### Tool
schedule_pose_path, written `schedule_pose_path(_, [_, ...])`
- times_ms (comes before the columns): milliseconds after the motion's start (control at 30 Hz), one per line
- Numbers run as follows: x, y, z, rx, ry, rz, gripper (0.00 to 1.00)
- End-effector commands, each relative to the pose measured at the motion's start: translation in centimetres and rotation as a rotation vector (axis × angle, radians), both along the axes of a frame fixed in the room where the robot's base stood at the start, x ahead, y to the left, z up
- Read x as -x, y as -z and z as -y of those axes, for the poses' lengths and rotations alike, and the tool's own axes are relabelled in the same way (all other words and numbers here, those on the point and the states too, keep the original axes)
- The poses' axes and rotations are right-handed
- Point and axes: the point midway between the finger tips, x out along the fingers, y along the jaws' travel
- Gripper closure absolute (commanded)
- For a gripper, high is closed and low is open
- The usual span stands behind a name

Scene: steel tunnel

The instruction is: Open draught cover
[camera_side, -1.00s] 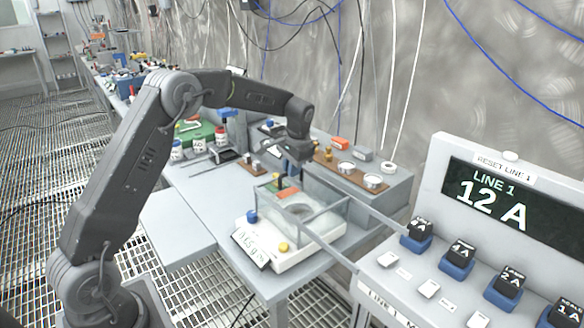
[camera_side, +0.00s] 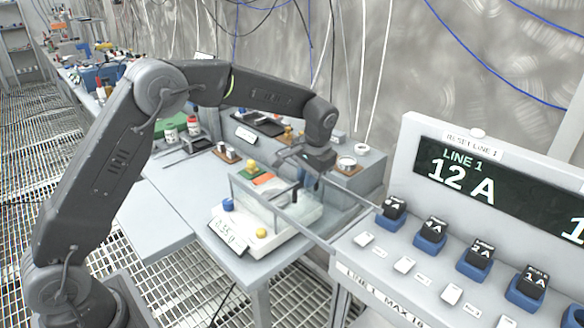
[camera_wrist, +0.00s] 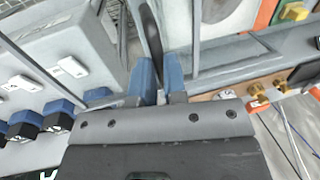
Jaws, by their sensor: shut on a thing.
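My gripper (camera_side: 301,186) is at the cover's back right edge, pointing down. In the wrist view its two blue fingers (camera_wrist: 158,62) are close together on a dark upright bar (camera_wrist: 151,28), which looks like a handle of the cover. Grey cover edges (camera_wrist: 235,72) run beside the fingers. My wrist hides part of the cover's back corner, so I cannot tell how far the cover is open.
A display console (camera_side: 470,185) reading LINE 1, 12 A, with several black-and-blue blocks, stands close on the right. Small parts and trays (camera_side: 345,164) crowd the bench behind. An orange block (camera_side: 263,179) shows behind the cover.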

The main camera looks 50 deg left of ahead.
Motion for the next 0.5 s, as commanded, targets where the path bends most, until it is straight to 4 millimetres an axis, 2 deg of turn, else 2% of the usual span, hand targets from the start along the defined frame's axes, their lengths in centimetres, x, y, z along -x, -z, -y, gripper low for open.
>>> schedule_pose_path(167, [0.03, -0.04, 1.38, 0.0, 0.0, -0.002, 1.0])
schedule_pose_path(500, [0.03, -0.05, 1.54, 0.001, -0.001, -0.002, 1.0])
